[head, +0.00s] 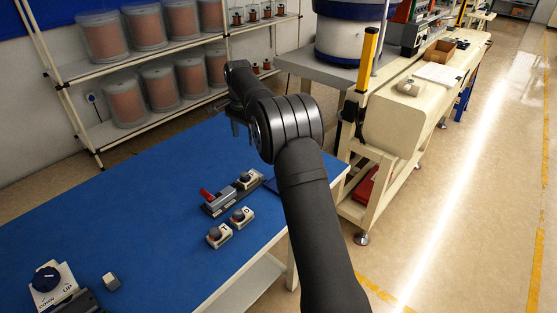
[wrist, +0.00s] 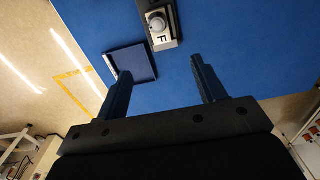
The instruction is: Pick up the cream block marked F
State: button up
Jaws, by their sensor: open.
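The cream block marked F (wrist: 161,38) shows at the top of the wrist view, with a grey round knob on its top. It sits on the end of a dark grey base, beside a small blue tray (wrist: 130,64). In the head view a cream block with a grey knob (head: 244,180) stands on the end of the dark base; its letter is too small to read there. My gripper (wrist: 158,72) is open and empty, with its two fingers apart above the blue table. The block lies beyond the fingertips, not between them.
The base carries a red-handled clamp (head: 213,198). Two more cream blocks with knobs (head: 242,216) (head: 218,236) stand in front of it on the blue table (head: 130,205). A cream dial box (head: 52,285) and a small light block (head: 111,281) are at front left. The table's left middle is clear.

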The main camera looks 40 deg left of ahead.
aim_at(248, 175)
notch_tip(248, 175, down, 18)
jog(key=shift+f, duration=0.1)
dwell(0.6)
jog(key=shift+c, duration=0.4)
